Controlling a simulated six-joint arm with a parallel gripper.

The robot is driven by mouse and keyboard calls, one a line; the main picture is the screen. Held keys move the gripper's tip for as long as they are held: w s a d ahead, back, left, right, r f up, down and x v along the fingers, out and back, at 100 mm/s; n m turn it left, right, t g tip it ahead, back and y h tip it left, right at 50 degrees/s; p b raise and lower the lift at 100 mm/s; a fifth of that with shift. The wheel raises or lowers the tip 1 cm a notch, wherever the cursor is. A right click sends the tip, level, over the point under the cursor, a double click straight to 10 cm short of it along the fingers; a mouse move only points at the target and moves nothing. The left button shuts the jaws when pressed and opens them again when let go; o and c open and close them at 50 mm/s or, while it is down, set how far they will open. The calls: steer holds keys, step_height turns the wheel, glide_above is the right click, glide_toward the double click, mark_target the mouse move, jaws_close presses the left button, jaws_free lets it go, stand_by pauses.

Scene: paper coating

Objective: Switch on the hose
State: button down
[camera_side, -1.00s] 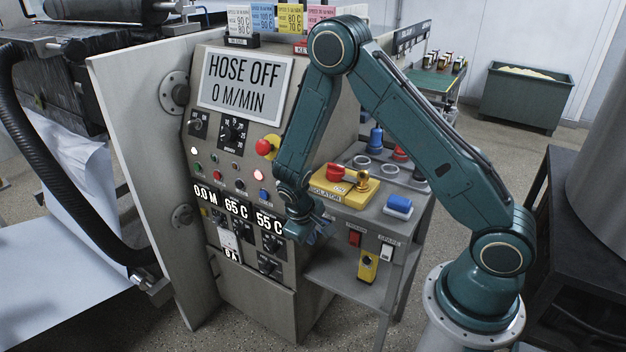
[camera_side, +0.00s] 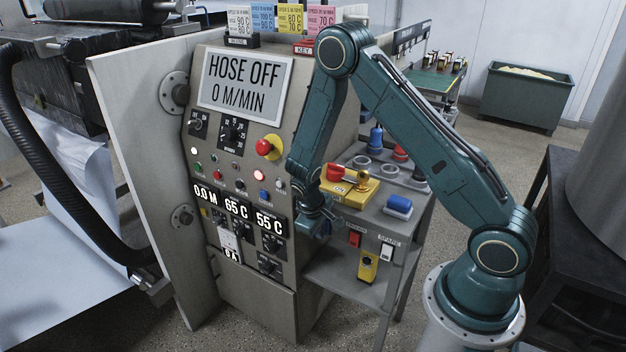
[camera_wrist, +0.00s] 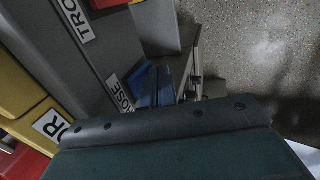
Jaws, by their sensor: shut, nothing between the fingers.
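The display (camera_side: 245,80) on the grey console reads HOSE OFF, 0 M/MIN. My gripper (camera_side: 325,229) is shut and empty at the front edge of the side cart, just right of the console. In the wrist view its blue fingers (camera_wrist: 158,86) are beside a white label (camera_wrist: 122,95) ending in OSE, partly hidden.
The yellow isolator box (camera_side: 352,194) with a red handle sits on the cart above my gripper. A yellow device (camera_side: 368,265) hangs below the rockers. The red emergency button (camera_side: 266,147) protrudes from the console.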

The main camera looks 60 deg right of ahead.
steer(key=shift+d, duration=0.2)
steer(key=shift+r, duration=0.7)
stand_by(0.4)
steer(key=a+r, duration=0.8)
steer(key=a, duration=0.1)
steer(key=shift+a, duration=0.2)
stand_by(0.4)
